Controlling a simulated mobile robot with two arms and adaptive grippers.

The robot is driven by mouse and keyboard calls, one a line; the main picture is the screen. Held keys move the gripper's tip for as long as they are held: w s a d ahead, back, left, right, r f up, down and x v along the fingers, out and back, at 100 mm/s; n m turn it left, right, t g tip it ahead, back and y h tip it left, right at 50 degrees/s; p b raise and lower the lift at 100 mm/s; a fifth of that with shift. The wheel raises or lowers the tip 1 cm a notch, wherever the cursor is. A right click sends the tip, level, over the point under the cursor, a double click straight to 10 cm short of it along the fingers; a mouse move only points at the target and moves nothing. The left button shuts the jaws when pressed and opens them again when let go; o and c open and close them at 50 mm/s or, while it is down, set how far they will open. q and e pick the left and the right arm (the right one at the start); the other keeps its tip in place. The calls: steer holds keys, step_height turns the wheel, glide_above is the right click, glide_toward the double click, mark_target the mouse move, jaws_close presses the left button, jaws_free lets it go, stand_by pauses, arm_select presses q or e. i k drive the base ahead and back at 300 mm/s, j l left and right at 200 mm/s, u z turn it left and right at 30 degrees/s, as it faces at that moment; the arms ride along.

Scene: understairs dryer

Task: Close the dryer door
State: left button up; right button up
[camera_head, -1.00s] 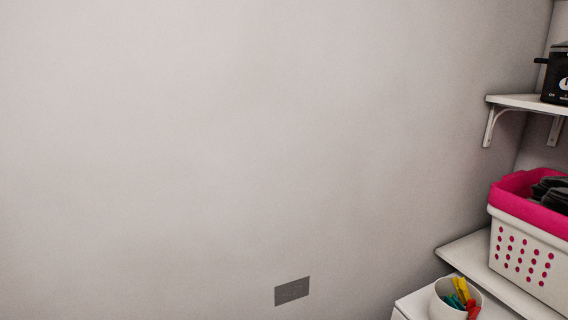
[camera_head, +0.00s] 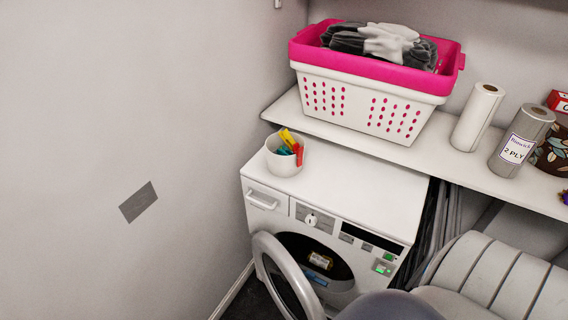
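The dryer (camera_head: 335,205) is a white front-loading machine standing under a shelf, right of the middle in the head view. Its round door (camera_head: 276,277) stands open, swung out to the left, with a grey ring frame and dark glass. The dark drum opening (camera_head: 318,258) shows behind it, with a label on it. The lower part of the door is cut off by the picture's bottom edge. Neither of my grippers shows in the view.
A cup of clothes pegs (camera_head: 285,157) stands on the dryer top. A pink and white basket (camera_head: 372,98) and paper rolls (camera_head: 478,118) stand on the shelf (camera_head: 425,160). A wall (camera_head: 110,100) fills the left. Grey rounded shapes at bottom right cover part of the dryer's right side.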

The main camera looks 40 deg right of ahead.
mark_target(291, 290)
steer(key=k+l+z, duration=0.15)
steer(key=z, duration=0.25)
steer(key=l+z, duration=0.35)
steer(key=k+j, duration=0.05)
